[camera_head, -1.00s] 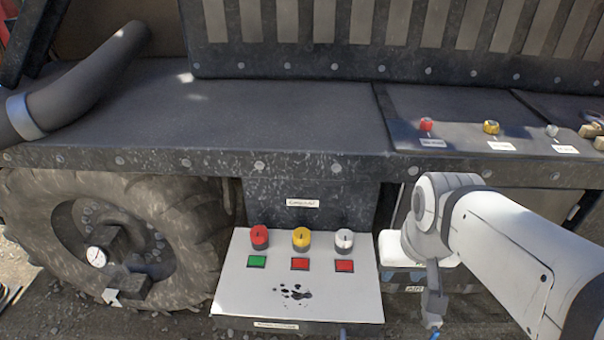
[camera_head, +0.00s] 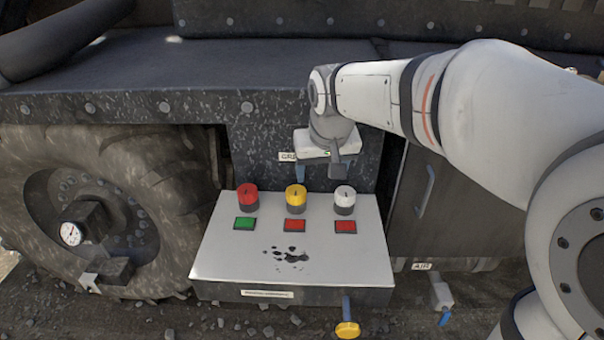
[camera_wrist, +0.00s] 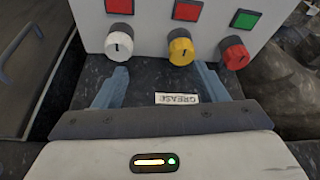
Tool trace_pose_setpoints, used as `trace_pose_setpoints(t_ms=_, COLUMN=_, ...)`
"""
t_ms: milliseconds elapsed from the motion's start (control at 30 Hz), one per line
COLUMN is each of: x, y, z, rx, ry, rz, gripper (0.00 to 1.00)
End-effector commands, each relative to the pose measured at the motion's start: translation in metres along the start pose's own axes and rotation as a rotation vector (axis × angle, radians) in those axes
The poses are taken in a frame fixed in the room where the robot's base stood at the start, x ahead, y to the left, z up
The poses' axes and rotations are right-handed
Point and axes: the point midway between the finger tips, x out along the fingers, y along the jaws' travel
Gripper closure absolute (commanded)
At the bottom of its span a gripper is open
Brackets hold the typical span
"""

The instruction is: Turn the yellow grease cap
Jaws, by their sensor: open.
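The yellow grease cap (camera_head: 296,196) stands in the middle of a row on a light panel box (camera_head: 215,265), between a red cap (camera_head: 247,195) and a white cap (camera_head: 344,198). The yellow cap has a dark mark on top and a red square lamp (camera_head: 294,226) in front of it. My gripper (camera_head: 318,172) is open and empty, above and behind the caps. In the wrist view, the yellow cap (camera_wrist: 181,50) appears just beyond my blue fingertips (camera_wrist: 162,72), within their span but nearer the right one. No contact shows.
The GREASE label (camera_wrist: 178,99) is on the dark panel behind the box. A big tyre (camera_head: 190,220) stands left of the box. A cabinet door with a handle (camera_head: 425,190) is at right. A yellow disc (camera_head: 347,330) sticks out below the box front.

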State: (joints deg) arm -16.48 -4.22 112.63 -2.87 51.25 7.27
Motion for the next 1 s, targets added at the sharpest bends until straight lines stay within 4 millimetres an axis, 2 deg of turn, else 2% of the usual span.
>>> trace_pose_setpoints(t_ms=33, x=0.025, y=-0.011, z=-0.006, rx=-0.015, ry=0.008, rz=-0.006, gripper=0.34)
trace_pose_setpoints(t_ms=133, x=0.041, y=-0.025, z=-0.021, rx=-0.031, ry=0.022, rz=-0.013, gripper=0.34)
trace_pose_setpoints(t_ms=300, x=0.052, y=-0.037, z=-0.034, rx=-0.043, ry=0.034, rz=-0.020, gripper=0.34)
trace_pose_setpoints(t_ms=433, x=0.065, y=-0.038, z=-0.036, rx=-0.044, ry=0.034, rz=-0.020, gripper=0.34)
trace_pose_setpoints(t_ms=800, x=0.119, y=-0.038, z=-0.037, rx=-0.042, ry=0.033, rz=-0.019, gripper=0.34)
trace_pose_setpoints(t_ms=1000, x=0.127, y=-0.038, z=-0.038, rx=-0.041, ry=0.035, rz=-0.020, gripper=0.34)
